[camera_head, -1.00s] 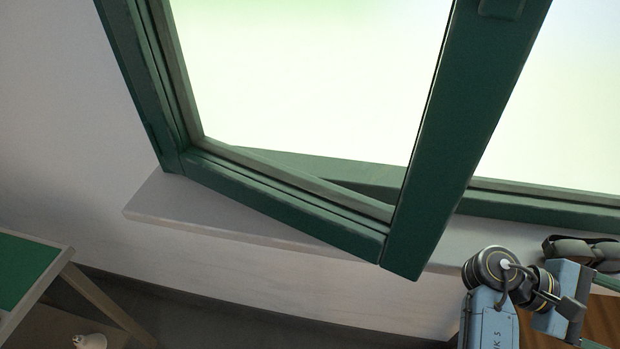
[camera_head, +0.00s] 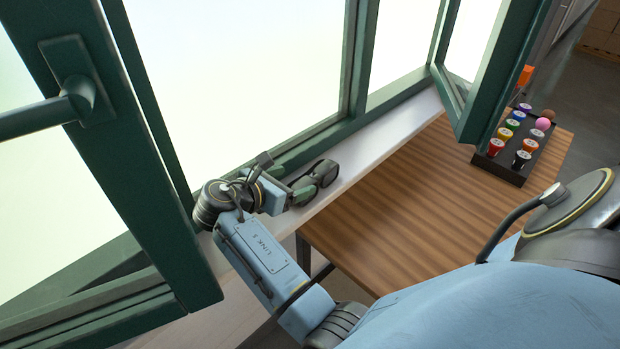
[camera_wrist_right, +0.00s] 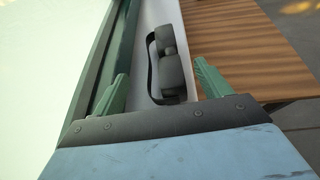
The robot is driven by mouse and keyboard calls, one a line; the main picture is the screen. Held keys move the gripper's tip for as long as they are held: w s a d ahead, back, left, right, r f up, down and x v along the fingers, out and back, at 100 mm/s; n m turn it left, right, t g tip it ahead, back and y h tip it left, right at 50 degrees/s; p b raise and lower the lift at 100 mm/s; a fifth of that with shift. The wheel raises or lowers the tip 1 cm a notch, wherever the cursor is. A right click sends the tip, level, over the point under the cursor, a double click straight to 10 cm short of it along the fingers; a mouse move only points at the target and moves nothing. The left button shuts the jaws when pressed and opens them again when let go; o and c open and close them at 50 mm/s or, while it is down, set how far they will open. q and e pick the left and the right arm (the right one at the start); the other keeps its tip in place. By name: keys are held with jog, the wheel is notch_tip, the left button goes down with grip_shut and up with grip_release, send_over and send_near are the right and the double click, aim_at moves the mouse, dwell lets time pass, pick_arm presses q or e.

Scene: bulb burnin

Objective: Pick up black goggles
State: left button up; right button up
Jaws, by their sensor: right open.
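The black goggles (camera_head: 314,182) lie on the pale window sill, at the far side of my right gripper. In the right wrist view the goggles (camera_wrist_right: 168,65) lie lengthwise between the two green fingers, with the strap looped on their left side. My right gripper (camera_wrist_right: 160,85) is open, its fingers apart on either side of the near end of the goggles. In the head view the right gripper (camera_head: 288,172) is at the sill beside the goggles, its fingers partly hidden. My left gripper is not in view.
The green window frame (camera_head: 345,130) rises close along the sill (camera_head: 400,115). An open sash (camera_head: 165,170) with a handle stands at left, another at right. A striped wooden table (camera_head: 420,200) adjoins the sill. A black rack (camera_head: 510,165) of several coloured items stands on it.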

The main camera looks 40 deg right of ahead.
aim_at(303, 178)
jog(key=shift+d+f, duration=0.2)
jog(key=shift+d, duration=0.45)
jog(key=x, duration=0.4)
jog(key=shift+w+d+f, duration=0.1)
jog(key=shift+d+f, duration=0.1)
jog(key=shift+d, duration=0.05)
jog(key=shift+a, duration=0.1)
jog(key=shift+c, duration=0.5)
jog(key=c, duration=1)
